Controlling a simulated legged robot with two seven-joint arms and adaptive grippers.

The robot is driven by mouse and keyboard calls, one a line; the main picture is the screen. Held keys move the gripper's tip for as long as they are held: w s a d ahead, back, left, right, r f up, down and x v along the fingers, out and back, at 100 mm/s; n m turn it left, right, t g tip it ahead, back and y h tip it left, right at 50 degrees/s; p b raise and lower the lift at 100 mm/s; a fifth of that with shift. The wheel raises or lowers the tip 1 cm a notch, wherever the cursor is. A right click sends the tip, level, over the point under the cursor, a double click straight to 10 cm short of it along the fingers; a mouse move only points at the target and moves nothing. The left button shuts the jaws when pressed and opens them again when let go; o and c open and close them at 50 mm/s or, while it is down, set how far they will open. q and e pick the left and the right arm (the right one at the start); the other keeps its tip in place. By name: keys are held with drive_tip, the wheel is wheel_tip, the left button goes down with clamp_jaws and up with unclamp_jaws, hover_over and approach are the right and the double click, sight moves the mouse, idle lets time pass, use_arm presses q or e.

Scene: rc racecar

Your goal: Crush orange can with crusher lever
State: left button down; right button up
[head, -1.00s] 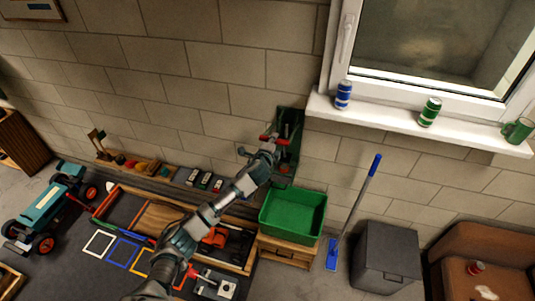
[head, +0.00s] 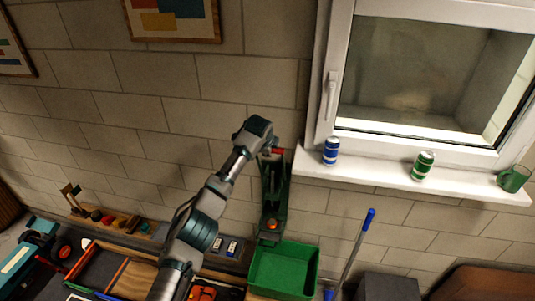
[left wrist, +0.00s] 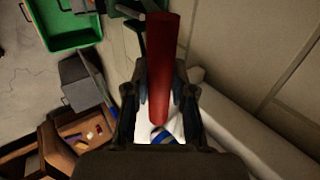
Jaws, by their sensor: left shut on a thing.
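The green can crusher (head: 264,200) is mounted on the wall below and left of the window. An orange can (head: 272,224) sits low in it, partly hidden by the crusher's frame. The crusher's red lever handle (head: 279,151) is at its top. My left gripper (head: 268,150) is at this handle, with its arm reaching up from below. In the left wrist view the red handle (left wrist: 165,70) runs between the fingers of my left gripper (left wrist: 161,82), which are shut on it. My right gripper is not in view.
A green bin (head: 284,270) stands right below the crusher. A blue can (head: 331,151), a green can (head: 422,166) and a green mug (head: 513,179) stand on the windowsill (head: 380,178). A blue-handled tool (head: 357,248) leans at the wall.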

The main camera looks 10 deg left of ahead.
use_arm(q)
drive_tip(key=shift+w+a+f, duration=0.1)
drive_tip(key=shift+w, duration=0.15)
drive_tip(key=shift+g, duration=0.3)
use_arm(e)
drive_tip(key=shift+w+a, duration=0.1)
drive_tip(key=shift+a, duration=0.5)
use_arm(q)
drive_tip(key=c, duration=1.2)
unclamp_jaws()
drive_tip(key=shift+w, duration=0.1)
drive_tip(key=shift+o, duration=1.1)
drive_tip(key=shift+w, duration=0.2)
drive_tip(key=shift+r, duration=0.25)
drive_tip(key=v, duration=1.1)
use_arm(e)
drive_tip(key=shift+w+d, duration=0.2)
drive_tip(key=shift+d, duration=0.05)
